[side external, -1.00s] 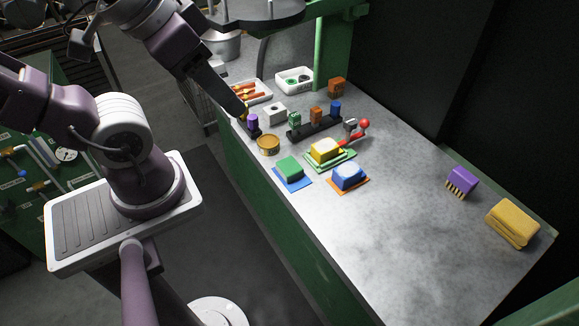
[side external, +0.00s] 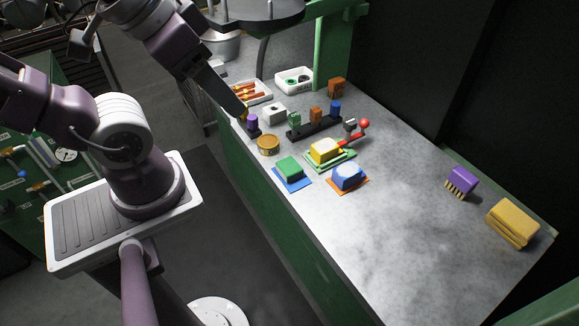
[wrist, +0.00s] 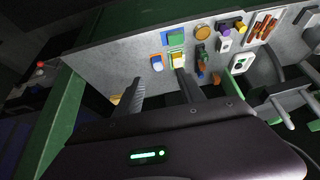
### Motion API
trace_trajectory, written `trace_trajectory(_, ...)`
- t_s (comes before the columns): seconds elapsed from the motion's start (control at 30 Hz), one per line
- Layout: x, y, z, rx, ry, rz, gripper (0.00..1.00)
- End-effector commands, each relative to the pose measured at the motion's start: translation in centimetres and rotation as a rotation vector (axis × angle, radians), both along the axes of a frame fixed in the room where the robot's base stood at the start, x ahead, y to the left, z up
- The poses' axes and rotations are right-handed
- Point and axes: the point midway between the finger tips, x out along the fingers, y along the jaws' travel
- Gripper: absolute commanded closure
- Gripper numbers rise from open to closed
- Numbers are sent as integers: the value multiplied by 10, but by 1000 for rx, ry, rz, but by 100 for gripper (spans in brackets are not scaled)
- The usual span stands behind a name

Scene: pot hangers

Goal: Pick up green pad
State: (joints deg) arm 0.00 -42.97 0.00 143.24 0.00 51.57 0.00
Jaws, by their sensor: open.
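The green pad (side external: 289,168) is a green block lying on a blue square near the front edge of the grey bench. It also shows in the wrist view (wrist: 176,38), at the top middle, beyond my fingers. My gripper (wrist: 162,88) is open, with two dark fingers spread apart and nothing visible between them. In the side view its dark end is up and to the left of the pad, close to the purple block; the fingertips are hard to make out there. The gripper is well apart from the pad.
A yellow block on a green base (side external: 326,150) and a blue-white block on an orange square (side external: 348,176) sit right of the pad. A round tin (side external: 268,144) and purple block (side external: 252,122) are behind it. The bench's right part is mostly clear.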

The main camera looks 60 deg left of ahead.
Motion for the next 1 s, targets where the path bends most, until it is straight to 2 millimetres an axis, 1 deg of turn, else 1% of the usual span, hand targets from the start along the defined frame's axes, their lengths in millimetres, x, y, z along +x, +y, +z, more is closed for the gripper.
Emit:
trace_trajectory(0.13,0,0,0,0,0,0,54)
trace_trajectory(0.2,0,0,0,0,0,0,40)
trace_trajectory(0.27,0,0,0,0,0,0,29)
trace_trajectory(0.57,2,1,-1,10,5,-7,29)
trace_trajectory(0.67,21,10,-8,109,65,-90,29)
trace_trajectory(0.77,61,29,-30,285,195,-314,29)
trace_trajectory(0.8,78,37,-44,344,253,-432,29)
trace_trajectory(0.83,90,43,-56,380,294,-525,29)
trace_trajectory(0.87,102,49,-70,407,332,-623,29)
trace_trajectory(0.9,116,55,-89,432,375,-756,29)
trace_trajectory(0.97,134,62,-120,446,418,-954,29)
trace_trajectory(1.0,142,64,-141,444,434,-1077,29)
